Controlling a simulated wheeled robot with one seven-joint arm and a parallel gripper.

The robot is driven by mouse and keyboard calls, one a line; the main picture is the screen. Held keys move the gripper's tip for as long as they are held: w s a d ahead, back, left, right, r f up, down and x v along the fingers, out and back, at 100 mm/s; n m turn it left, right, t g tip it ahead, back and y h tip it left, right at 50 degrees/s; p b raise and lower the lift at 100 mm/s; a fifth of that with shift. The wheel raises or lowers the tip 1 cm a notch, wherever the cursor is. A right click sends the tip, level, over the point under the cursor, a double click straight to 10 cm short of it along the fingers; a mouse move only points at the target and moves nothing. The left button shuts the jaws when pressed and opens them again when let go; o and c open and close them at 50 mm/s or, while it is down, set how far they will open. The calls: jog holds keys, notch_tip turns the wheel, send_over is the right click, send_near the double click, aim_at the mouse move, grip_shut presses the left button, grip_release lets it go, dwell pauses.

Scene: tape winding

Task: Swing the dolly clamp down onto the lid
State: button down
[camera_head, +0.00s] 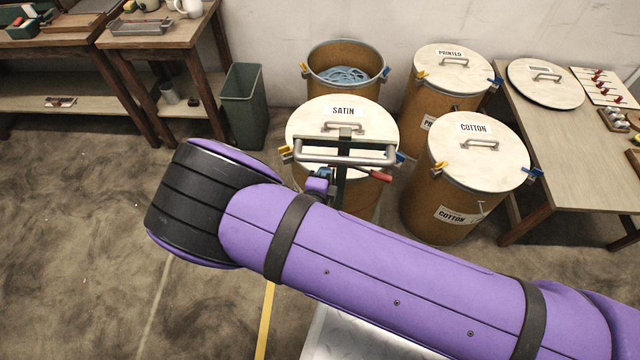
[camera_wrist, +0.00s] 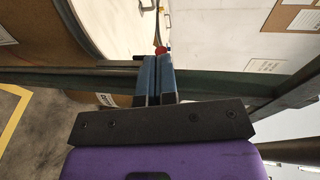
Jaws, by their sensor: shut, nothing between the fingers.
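The drum with the SATIN lid (camera_head: 343,112) stands mid-scene. In front of it rises the dark green dolly frame (camera_head: 342,185) with a grey bar handle (camera_head: 345,163) across its top. A red grip (camera_head: 381,176) shows at the right of the frame. It may belong to the clamp; I cannot tell whether it touches the lid. My gripper (camera_head: 321,176) is at the frame, just below the bar handle. In the wrist view its blue fingers (camera_wrist: 156,75) are shut and empty. A red tip (camera_wrist: 161,50) shows just beyond them. My arm hides the lower dolly.
An open drum with blue strips (camera_head: 344,75) stands behind; the PRINTED drum (camera_head: 446,70) and COTTON drum (camera_head: 470,160) stand right. A green bin (camera_head: 243,105) and wooden tables are left. A table with a loose lid (camera_head: 545,85) is far right. The left floor is clear.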

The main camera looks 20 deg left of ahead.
jog(key=shift+w+f, duration=0.1)
jog(key=shift+w, duration=0.4)
jog(key=w, duration=0.1)
jog(key=w+g, duration=0.1)
jog(key=shift+w+a+r+g, duration=0.25)
jog(key=shift+w+a+g, duration=0.05)
jog(key=shift+w+a, duration=0.1)
jog(key=shift+s, duration=0.1)
jog(key=r+v, duration=0.1)
jog(key=v, duration=1.2)
jog(key=shift+r, duration=0.45)
